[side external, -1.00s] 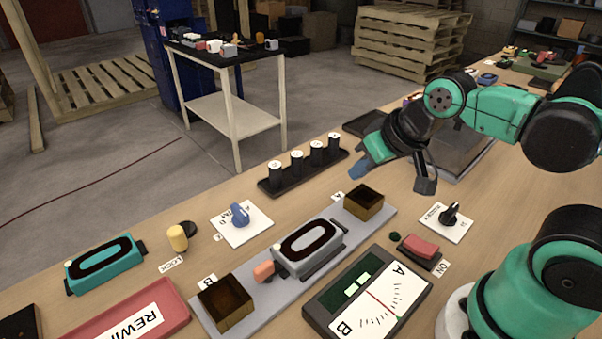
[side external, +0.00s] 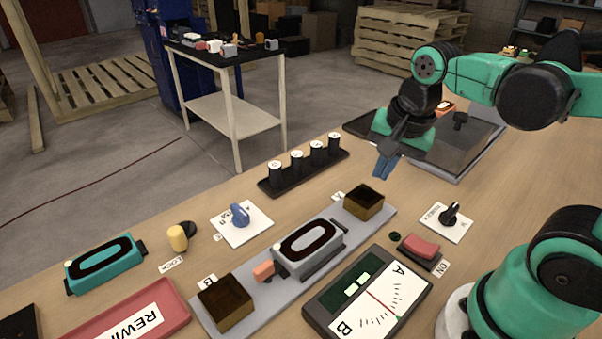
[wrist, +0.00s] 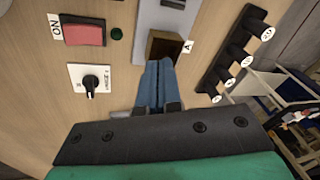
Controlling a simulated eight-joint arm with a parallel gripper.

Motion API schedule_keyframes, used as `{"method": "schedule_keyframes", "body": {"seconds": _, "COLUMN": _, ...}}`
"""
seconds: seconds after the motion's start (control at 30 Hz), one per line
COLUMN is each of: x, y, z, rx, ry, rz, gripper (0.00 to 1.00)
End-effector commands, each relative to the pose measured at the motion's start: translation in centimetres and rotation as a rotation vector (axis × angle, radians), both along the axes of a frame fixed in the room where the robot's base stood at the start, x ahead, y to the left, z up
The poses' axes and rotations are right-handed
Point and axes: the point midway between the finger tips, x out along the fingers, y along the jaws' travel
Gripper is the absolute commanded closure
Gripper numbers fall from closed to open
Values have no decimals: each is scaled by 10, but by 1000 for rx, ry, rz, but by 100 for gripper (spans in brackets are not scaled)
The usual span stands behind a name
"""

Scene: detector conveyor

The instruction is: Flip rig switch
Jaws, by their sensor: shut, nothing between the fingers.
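A red rocker switch (side external: 421,246) in a dark housing with an "ON" label stands on the bench right of centre, left of my arm's base. It also shows at the upper left of the wrist view (wrist: 84,32). Which way it is tipped is hard to tell. My gripper (side external: 382,170) is above the bench, behind the switch and apart from it, with its blue fingers pointing down. In the wrist view my gripper (wrist: 155,82) has its fingers together with nothing between them, close to the "A" box in the picture.
A black knob (side external: 449,214) on a white plate is behind the switch. The A/B meter (side external: 340,315) lies in front. A grey rail (side external: 262,299) carries a counter and two open boxes. Black cylinders (side external: 297,163) stand in a tray at the back.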

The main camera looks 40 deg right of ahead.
Motion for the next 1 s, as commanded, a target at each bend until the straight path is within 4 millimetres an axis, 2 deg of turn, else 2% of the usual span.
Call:
{"method": "schedule_keyframes", "body": {"seconds": 0.3, "x": -25, "y": -24, "z": 8, "rx": 102, "ry": 211, "rz": -955, "gripper": 100}}
{"method": "schedule_keyframes", "body": {"seconds": 0.5, "x": -40, "y": -36, "z": 16, "rx": 53, "ry": 294, "rz": -1525, "gripper": 100}}
{"method": "schedule_keyframes", "body": {"seconds": 0.6, "x": -46, "y": -39, "z": 21, "rx": 13, "ry": 314, "rz": -1741, "gripper": 100}}
{"method": "schedule_keyframes", "body": {"seconds": 0.8, "x": -52, "y": -43, "z": 26, "rx": -50, "ry": 325, "rz": -1981, "gripper": 100}}
{"method": "schedule_keyframes", "body": {"seconds": 1.0, "x": -53, "y": -43, "z": 26, "rx": -63, "ry": 324, "rz": -2023, "gripper": 100}}
